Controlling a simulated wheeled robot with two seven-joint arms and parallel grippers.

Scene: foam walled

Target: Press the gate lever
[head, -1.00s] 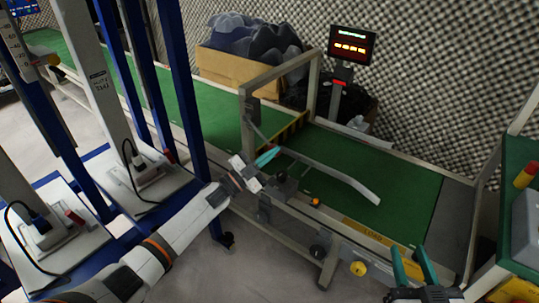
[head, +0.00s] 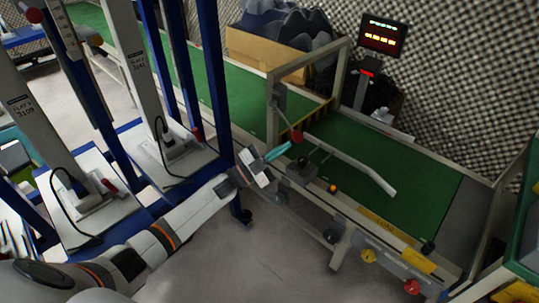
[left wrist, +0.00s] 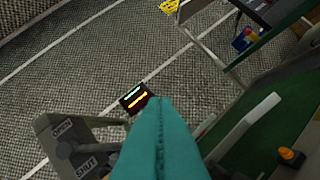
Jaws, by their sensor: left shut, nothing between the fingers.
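The gate lever is a thin rod with a red ball knob (head: 297,136) on the gate frame (head: 272,112) over the green conveyor. My left gripper (head: 289,146) is shut, with teal fingers and nothing between them. Its tips are just below and left of the knob in the head view; I cannot tell whether they touch it. In the left wrist view the shut teal fingers (left wrist: 160,105) fill the lower middle, and the knob is not visible. A plate marked OPEN and SHUT (left wrist: 72,148) shows left of them. My right gripper is not in view.
A green conveyor belt (head: 355,140) with a pale angled guide bar (head: 350,163) runs behind the gripper. An orange button (head: 332,189) sits on its near rail. Blue-framed racks (head: 217,85) stand at the left. A lit display (head: 383,36) stands behind.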

